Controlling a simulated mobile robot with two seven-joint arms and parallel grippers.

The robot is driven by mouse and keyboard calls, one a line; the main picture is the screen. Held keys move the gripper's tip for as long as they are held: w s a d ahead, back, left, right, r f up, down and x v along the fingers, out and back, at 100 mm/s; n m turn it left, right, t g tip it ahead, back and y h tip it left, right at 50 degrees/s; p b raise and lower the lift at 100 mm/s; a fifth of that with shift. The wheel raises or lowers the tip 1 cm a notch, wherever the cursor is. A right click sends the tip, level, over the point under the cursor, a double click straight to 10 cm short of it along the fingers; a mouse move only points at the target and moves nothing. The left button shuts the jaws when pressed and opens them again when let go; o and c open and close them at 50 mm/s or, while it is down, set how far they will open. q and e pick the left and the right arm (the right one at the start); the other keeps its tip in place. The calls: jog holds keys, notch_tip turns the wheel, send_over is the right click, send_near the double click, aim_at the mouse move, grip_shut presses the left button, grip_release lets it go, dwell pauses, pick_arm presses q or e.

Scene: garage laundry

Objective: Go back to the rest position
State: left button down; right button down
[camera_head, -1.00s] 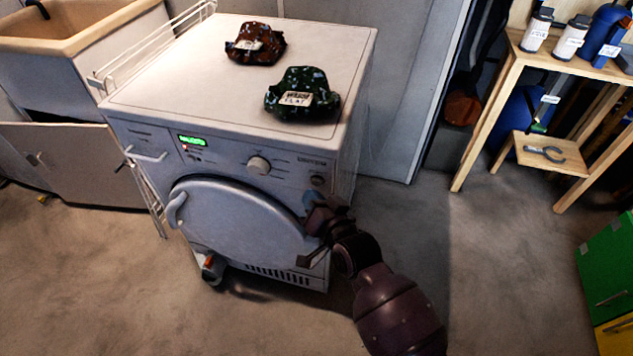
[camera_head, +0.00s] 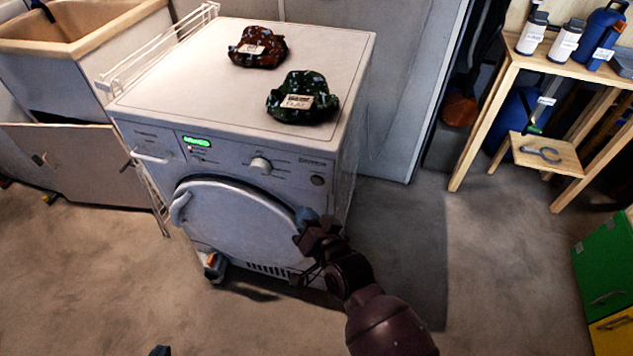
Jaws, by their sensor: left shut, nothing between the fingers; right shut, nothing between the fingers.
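My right gripper (camera_head: 308,258) is shut and empty, in front of the right side of the white machine's round door (camera_head: 235,222). Whether it touches the door cannot be told. Its dark arm comes in from the bottom right. Only a small dark tip of my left gripper (camera_head: 160,351) shows at the bottom edge, left of the middle; it is shut, and the rest is out of frame.
The white machine (camera_head: 190,85) carries a red-brown patterned bundle (camera_head: 258,47) and a green patterned bundle (camera_head: 302,97), both labelled. A sink (camera_head: 75,35) stands at the left, a wooden shelf (camera_head: 545,70) and a green cabinet (camera_head: 605,262) at the right.

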dwell(0.8)
